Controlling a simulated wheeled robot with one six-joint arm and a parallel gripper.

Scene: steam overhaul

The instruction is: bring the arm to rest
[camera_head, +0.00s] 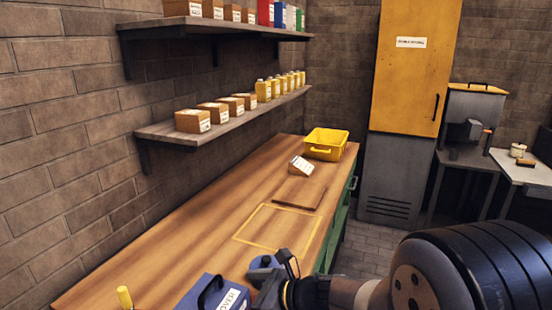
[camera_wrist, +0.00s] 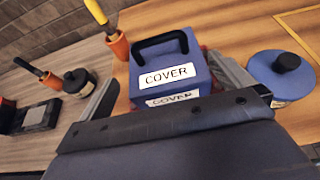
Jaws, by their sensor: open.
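My arm reaches in from the lower right of the head view, with my gripper (camera_head: 280,287) low over the near end of the workbench (camera_head: 180,245). In the wrist view my gripper (camera_wrist: 165,82) is open, its dark fingers spread to either side of the blue box labelled COVER (camera_wrist: 172,68). The box stands on the bench with its black handle up; whether a finger touches it I cannot tell. In the head view the box (camera_head: 208,294) is cut off by the bottom edge.
A blue round-lidded container (camera_wrist: 282,75) stands right of the box. A yellow crate (camera_head: 325,144), small carton (camera_head: 300,166) and brown board (camera_head: 298,192) lie farther along the bench. Shelves (camera_head: 225,112) hang above.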

